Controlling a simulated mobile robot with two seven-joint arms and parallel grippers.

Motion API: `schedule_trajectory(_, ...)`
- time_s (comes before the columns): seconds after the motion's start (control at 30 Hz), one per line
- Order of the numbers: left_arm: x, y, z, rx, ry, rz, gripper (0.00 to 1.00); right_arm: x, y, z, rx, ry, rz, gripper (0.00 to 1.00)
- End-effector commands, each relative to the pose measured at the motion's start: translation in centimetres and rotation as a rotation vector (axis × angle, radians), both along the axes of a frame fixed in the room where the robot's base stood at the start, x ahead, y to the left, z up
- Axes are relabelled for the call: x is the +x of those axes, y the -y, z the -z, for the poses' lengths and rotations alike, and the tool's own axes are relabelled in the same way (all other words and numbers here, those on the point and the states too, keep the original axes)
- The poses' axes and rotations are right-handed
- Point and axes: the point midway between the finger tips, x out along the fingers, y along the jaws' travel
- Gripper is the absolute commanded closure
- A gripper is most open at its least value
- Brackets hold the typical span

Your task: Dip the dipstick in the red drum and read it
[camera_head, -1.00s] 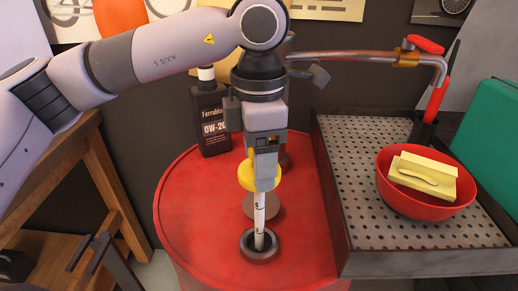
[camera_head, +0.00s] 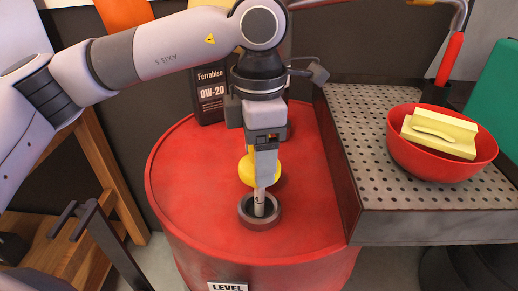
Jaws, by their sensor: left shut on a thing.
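My left gripper (camera_head: 263,172) is shut on the yellow handle of the dipstick (camera_head: 259,202), above the drum's opening. The dipstick is upright, and its white marked rod goes down into the dark ringed bung hole (camera_head: 245,213). Only a short length of rod shows between handle and hole; the rest is hidden inside. The red drum (camera_head: 195,185) stands in the middle, with a white label reading "LEVEL" (camera_head: 227,287) low on its front. My right gripper is not in view.
A perforated metal tray bench (camera_head: 365,140) adjoins on the right, with a red bowl (camera_head: 440,165) holding a yellow sponge-like block (camera_head: 438,133). A wooden bench (camera_head: 115,185) stands at left. The drum's left top is clear.

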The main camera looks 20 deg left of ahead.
Motion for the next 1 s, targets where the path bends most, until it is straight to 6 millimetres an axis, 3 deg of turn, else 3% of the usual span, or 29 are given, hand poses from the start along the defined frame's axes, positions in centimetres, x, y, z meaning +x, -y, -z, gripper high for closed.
schedule_trajectory(0.6,0.0,0.0,6.0,0.0,0.001,0.0,0.82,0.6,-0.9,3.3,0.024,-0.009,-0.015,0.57)
schedule_trajectory(1.0,0.0,0.0,8.0,0.0,0.001,0.0,0.82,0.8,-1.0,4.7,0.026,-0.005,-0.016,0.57)
